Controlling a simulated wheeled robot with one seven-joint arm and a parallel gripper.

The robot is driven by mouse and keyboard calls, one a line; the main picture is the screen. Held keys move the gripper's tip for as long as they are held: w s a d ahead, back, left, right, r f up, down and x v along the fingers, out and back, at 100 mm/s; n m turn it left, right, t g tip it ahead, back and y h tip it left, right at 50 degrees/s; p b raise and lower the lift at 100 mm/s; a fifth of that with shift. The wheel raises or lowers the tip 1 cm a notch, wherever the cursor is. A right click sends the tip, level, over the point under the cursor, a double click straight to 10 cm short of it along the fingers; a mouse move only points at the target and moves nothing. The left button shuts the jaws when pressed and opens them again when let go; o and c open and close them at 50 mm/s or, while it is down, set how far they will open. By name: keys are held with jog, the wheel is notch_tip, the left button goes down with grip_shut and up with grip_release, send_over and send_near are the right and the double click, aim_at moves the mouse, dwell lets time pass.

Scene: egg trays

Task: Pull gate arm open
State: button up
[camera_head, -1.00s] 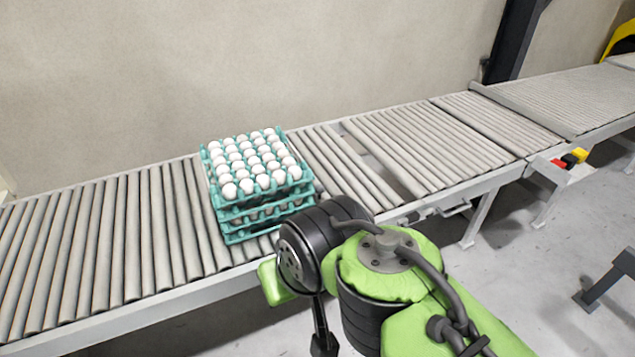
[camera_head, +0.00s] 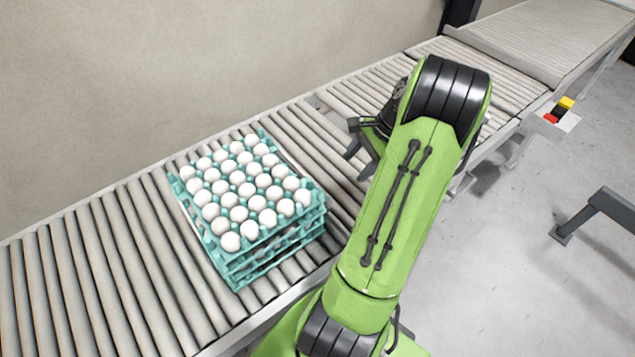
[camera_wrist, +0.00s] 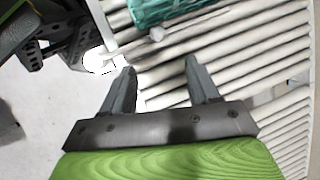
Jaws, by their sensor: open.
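My gripper (camera_head: 358,160) is open and empty, over the roller conveyor just right of the egg trays. In the wrist view its two fingers (camera_wrist: 160,64) point toward the rollers, with nothing between them. A thin pale bar with a rounded end (camera_wrist: 158,34) lies beyond the fingertips, beside the teal tray (camera_wrist: 180,8); it may be the gate arm, but I cannot tell for sure. In the head view, my arm hides much of this part of the conveyor, and I cannot make out the gate arm there.
A stack of teal trays (camera_head: 213,246) with white eggs stands on the conveyor (camera_head: 110,255), left of my gripper. A small panel with red, black and yellow parts (camera_head: 557,113) sits at the conveyor's right side. Grey floor (camera_head: 520,260) lies clear at right, with a dark metal stand (camera_head: 606,204).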

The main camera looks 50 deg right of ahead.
aim_at(330, 199)
jog(key=b+x, duration=0.2)
jog(key=x, duration=1.3)
jog(key=shift+s+a+f+b, duration=0.1)
jog(key=shift+a+f+b, duration=0.05)
jog(key=shift+f+b, duration=0.2)
jog(key=shift+r, duration=0.1)
grip_shut()
